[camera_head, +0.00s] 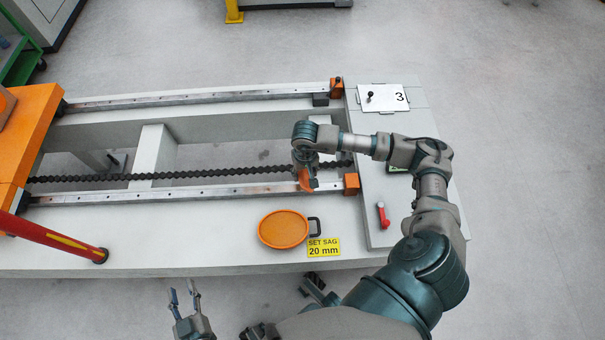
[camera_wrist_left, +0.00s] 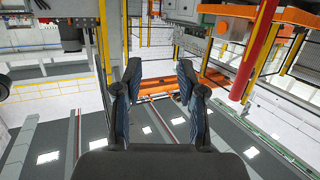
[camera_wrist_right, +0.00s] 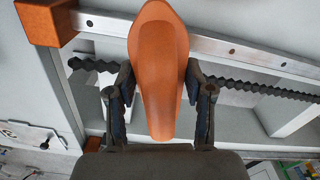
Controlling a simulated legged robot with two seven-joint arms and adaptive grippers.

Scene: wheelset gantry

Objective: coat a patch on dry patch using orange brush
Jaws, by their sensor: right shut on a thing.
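The orange brush (camera_head: 305,182) is held in my right gripper (camera_head: 304,168), over the right part of the near rail (camera_head: 150,196). In the right wrist view the brush (camera_wrist_right: 160,75) stands between the two fingers (camera_wrist_right: 160,100) and covers part of the rail (camera_wrist_right: 240,50). The near rail has a dull brownish stretch (camera_head: 275,189) just left of the brush, but I cannot tell for certain that this is the dry patch. Whether the brush touches the rail is unclear. My left gripper (camera_head: 183,292) is open and empty in front of the bench; its spread fingers show in the left wrist view (camera_wrist_left: 160,85).
A round orange dish (camera_head: 284,229) with a black handle sits on the bench front beside a yellow "SET SAG 20 mm" label (camera_head: 323,247). A dark chain (camera_head: 220,172) runs behind the near rail. A red-handled lever (camera_head: 383,215) is at right.

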